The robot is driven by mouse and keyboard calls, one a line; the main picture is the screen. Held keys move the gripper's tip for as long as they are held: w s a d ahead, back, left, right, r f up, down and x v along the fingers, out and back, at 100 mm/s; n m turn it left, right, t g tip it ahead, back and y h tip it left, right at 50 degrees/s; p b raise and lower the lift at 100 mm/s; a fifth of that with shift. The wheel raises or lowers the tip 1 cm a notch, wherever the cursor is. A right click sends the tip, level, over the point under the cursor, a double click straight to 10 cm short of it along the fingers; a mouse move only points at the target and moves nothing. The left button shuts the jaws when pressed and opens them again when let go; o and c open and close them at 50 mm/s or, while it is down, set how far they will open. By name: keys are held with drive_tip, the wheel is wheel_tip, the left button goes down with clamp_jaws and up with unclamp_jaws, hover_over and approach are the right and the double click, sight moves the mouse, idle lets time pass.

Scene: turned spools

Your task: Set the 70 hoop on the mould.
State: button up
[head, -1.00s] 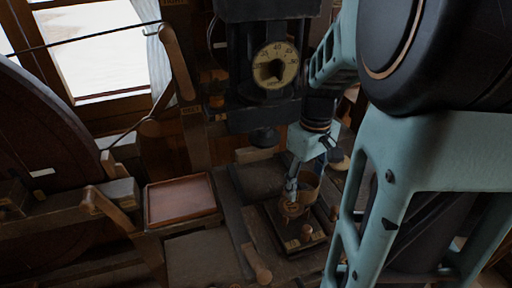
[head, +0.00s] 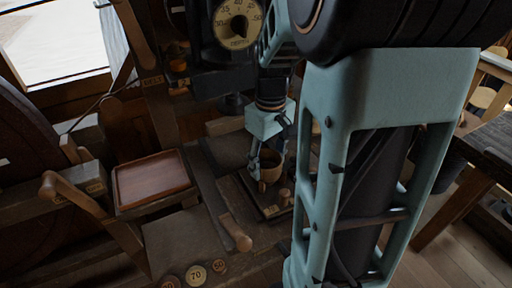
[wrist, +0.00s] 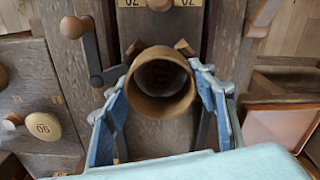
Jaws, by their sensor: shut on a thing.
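My gripper (head: 262,178) is shut on a tan, brass-like hoop (head: 273,167), low over a dark wooden board at the middle of the head view. In the wrist view the hoop (wrist: 160,108) is an open round ring seen from above, with my blue fingers (wrist: 166,108) on its left and right sides. The inside of the hoop is dark.
A reddish-brown tray (head: 150,181) stands left of the board. Round discs lie at the bottom edge, one marked 70 (head: 195,275). A wooden-handled lever (head: 236,234) is in front of the board. A dial gauge (head: 238,22) hangs on a dark press behind.

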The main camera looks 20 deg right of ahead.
drive_tip(key=shift+f, duration=0.25)
drive_tip(key=o, duration=0.8)
drive_tip(key=shift+r, duration=0.15)
wheel_tip(320, 180, up, 12)
drive_tip(key=shift+r+p, duration=0.25)
drive_tip(key=shift+p, duration=0.1)
